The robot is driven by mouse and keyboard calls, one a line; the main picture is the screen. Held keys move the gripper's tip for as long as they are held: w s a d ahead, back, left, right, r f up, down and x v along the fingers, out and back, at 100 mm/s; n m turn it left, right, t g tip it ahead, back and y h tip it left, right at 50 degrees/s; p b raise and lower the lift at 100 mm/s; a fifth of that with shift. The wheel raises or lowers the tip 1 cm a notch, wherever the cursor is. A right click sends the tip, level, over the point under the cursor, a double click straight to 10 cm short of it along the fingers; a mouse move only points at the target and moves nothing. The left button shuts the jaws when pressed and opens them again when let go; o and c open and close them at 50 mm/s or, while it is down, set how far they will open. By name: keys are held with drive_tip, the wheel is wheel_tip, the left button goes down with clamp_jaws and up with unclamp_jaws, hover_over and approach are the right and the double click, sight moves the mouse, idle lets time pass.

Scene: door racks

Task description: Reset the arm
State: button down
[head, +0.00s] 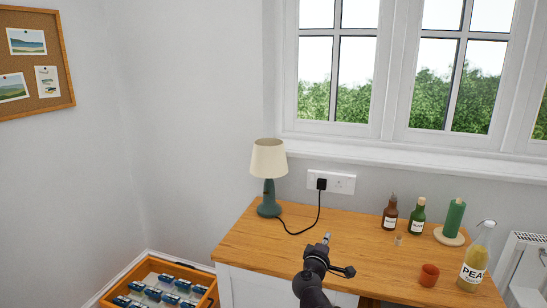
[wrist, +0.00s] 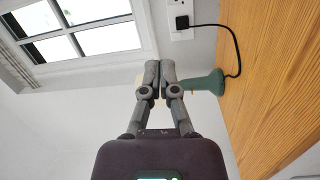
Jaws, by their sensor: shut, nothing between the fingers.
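My gripper (head: 327,237) is over the wooden desk top, in front of the green table lamp (head: 269,190) and to its right in the head view. In the wrist view my gripper (wrist: 158,68) has its two grey fingers together, with nothing between them. The lamp's green base (wrist: 208,84) shows just right of the fingertips there, and the fingers hide most of its shade. My arm comes up from the bottom edge of the head view.
The desk (head: 360,246) bears two small bottles (head: 389,216) (head: 417,218), a green candle (head: 454,217), a terracotta cup (head: 429,275) and a large yellow bottle (head: 474,262). A black cord runs from lamp to wall socket (head: 340,183). An open drawer (head: 185,265) is lower left.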

drive_tip(key=s+d+f+m+g, duration=0.7)
drive_tip(key=d+f+m+g, duration=0.15)
drive_tip(key=f, duration=0.25)
drive_tip(key=s+a+f+m+g+y, duration=0.3)
drive_tip(key=s+a+f+g+y, duration=0.5)
drive_tip(key=s+f, duration=0.15)
wheel_tip(320, 180, up, 23)
drive_tip(key=p, duration=2.1)
drive_tip(key=shift+s+d+f+p, duration=0.2)
drive_tip(key=shift+d+p, duration=0.1)
drive_tip(key=shift+p, duration=0.1)
